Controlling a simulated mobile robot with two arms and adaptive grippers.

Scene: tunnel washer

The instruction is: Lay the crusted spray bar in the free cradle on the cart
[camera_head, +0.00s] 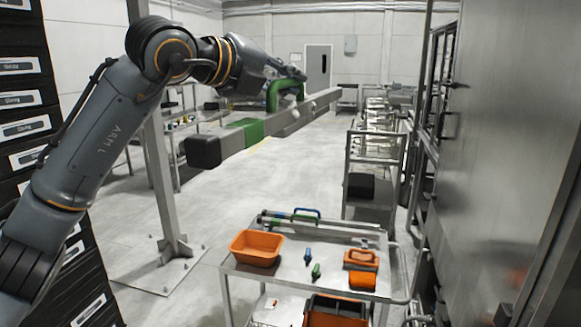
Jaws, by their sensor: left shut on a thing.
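My left gripper (292,80) is shut on the green handle of a long grey spray bar (291,122). The bar has a dark block at its near left end, a green band beside it, and pale lumps along its side. It is held in the air, slanting away to the right, above and behind the cart (231,268). On the cart's far edge lies another bar (278,217) with green parts and a blue handle. A grey rail-like piece lies in front of it; I cannot make out which part is the free cradle. My right gripper is not in view.
The cart top carries an orange tray (256,249), small blue (308,256) and green (316,271) items, and an orange box (362,281). A grey post (160,170) stands behind my left arm. A steel wall (510,130) closes the right side. The floor behind the cart is clear.

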